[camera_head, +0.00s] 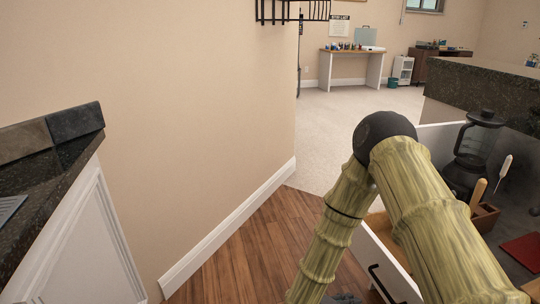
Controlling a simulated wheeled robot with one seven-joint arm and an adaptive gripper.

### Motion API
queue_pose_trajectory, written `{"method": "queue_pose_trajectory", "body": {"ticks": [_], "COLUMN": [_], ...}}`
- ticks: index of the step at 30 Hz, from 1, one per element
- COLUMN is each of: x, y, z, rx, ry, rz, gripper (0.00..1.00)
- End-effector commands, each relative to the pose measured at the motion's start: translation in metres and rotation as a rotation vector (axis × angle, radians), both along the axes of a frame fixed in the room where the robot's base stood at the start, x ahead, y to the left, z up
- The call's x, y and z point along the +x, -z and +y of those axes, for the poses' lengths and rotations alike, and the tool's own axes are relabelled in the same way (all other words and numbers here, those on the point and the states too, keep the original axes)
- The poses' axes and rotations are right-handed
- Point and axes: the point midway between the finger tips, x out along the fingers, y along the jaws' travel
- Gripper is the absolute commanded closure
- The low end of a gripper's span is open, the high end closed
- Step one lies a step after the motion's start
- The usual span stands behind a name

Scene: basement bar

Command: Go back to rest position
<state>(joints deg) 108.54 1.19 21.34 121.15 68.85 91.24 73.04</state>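My arm (411,200), with a tan, bamboo-like surface, fills the lower right of the head view. It bends at a dark round elbow (383,132), and the forearm (334,225) runs down and left past the bottom edge. My gripper is not visible, so whether it holds anything cannot be seen. A small dark patch shows at the bottom edge beside the forearm; I cannot tell what it is.
A white drawer front (396,284) with a dark handle is close to my forearm. A dark jug (474,150) and a red item (525,250) are at right. A dark counter (45,190) is at left. Wooden floor (245,262) is clear between.

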Motion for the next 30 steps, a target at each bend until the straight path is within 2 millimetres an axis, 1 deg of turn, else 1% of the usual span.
{"method": "queue_pose_trajectory", "body": {"ticks": [1,3,5,6,8,9,11,14,15,17,18,21,25,30], "x": [-0.005,-0.013,-0.021,-0.029,-0.042,-0.052,-0.07,-0.106,-0.122,-0.145,-0.16,-0.194,-0.23,-0.274], "y": [0.016,0.038,0.056,0.068,0.085,0.096,0.111,0.132,0.139,0.147,0.151,0.158,0.161,0.16], "z": [-0.003,-0.003,-0.003,-0.002,0.0,0.001,0.004,0.008,0.009,0.011,0.012,0.014,0.014,0.013], "rx": [0.005,0.007,0.008,0.007,0.002,-0.002,-0.009,-0.024,-0.03,-0.039,-0.045,-0.055,-0.067,-0.075], "ry": [-0.086,-0.217,-0.333,-0.411,-0.534,-0.618,-0.747,-0.97,-1.062,-1.19,-1.272,-1.444,-1.631,-1.848], "rz": [0.091,0.221,0.333,0.408,0.521,0.596,0.707,0.885,0.954,1.046,1.099,1.205,1.305,1.403], "gripper": [0.81,0.81,0.81,0.81,0.81,0.81,0.81,0.81,0.81,0.81,0.81,0.81,0.81,0.81]}}
